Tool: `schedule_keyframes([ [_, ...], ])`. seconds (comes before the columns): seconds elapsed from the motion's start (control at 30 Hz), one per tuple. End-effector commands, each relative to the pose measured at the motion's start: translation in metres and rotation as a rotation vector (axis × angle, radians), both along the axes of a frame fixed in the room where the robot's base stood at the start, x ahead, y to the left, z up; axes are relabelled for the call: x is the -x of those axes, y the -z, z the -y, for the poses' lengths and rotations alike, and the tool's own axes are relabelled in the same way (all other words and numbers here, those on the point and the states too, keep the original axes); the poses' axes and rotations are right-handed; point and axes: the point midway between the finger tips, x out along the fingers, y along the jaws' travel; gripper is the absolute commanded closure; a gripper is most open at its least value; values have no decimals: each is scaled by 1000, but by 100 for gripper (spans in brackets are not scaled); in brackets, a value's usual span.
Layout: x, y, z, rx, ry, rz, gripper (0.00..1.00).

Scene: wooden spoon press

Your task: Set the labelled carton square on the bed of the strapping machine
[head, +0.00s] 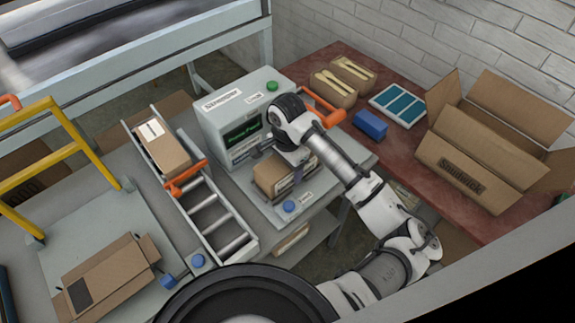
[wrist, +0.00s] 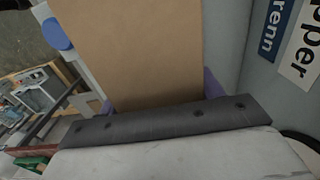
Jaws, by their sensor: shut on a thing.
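A brown carton (head: 272,178) is at the bed (head: 257,197) of the grey strapping machine (head: 236,110). My gripper (head: 284,160) reaches down over it from the right and is shut on it. In the wrist view the carton (wrist: 135,45) shows as a plain brown face between the purple fingertips (wrist: 162,96). The carton looks roughly in line with the bed, but I cannot tell whether it is exactly square or fully resting. My arm hides part of it, and no label reads clearly on it. Another carton with a white label (head: 164,148) lies on the roller conveyor.
The roller conveyor (head: 208,205) with orange parts runs left of the machine. A blue knob (head: 289,207) sits at the bed's front. Behind, a red bench (head: 400,150) holds wooden-spoon packs (head: 335,86), a blue box (head: 370,125) and an open carton (head: 460,165). A yellow frame (head: 60,120) stands left.

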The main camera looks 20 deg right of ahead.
Motion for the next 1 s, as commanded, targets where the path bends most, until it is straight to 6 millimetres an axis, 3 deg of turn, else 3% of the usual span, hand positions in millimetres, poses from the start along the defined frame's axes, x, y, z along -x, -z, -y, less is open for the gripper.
schedule_keyframes([
  [0.03,0,2,0,-1,1,1,66],
  [0.07,0,2,0,0,1,0,31],
  [0.2,0,1,0,0,0,0,13],
  [0.63,-1,-8,-1,-1,-1,3,13],
  [0.77,-1,-30,0,0,-1,4,13],
  [1.0,0,-85,1,5,-2,2,13],
])
